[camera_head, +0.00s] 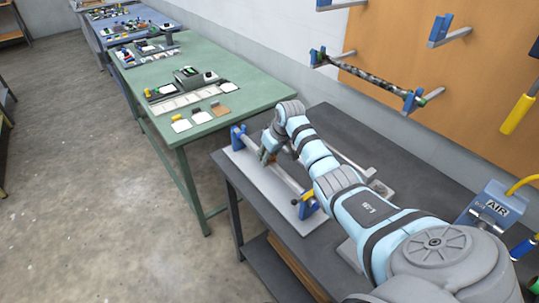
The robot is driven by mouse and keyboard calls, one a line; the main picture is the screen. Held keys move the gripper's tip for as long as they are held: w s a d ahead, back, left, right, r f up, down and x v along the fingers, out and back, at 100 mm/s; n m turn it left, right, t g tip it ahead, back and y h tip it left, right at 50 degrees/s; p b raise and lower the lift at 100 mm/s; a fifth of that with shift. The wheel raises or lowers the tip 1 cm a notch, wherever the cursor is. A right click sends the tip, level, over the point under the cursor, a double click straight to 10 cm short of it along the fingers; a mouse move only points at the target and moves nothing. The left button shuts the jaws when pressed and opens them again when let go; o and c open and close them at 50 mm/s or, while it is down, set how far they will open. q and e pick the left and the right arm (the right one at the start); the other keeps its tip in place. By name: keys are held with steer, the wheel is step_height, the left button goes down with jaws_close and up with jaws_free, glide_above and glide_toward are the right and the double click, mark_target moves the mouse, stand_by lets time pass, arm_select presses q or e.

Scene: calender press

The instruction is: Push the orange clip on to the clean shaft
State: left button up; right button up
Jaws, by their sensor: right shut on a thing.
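The clean shaft (284,177) is a light rod lying across two blue supports on a pale base plate (302,225) on the dark bench. My right arm reaches in from the lower right. My right gripper (266,157) is at the shaft's far half, close to the far blue support (239,132), pointing down. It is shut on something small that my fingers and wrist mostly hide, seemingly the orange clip. I cannot tell whether the clip touches the shaft. My left gripper is not in view.
A dark speckled shaft (370,76) rests on blue wall brackets above the bench. A blue AIR box (493,206) stands at the right. A second pale fixture rail is behind my arm. A green table (240,92) with parts stands beyond. Floor at left is clear.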

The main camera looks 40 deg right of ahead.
steer(key=shift+f, duration=0.45)
stand_by(0.5)
steer(key=o, duration=1.1)
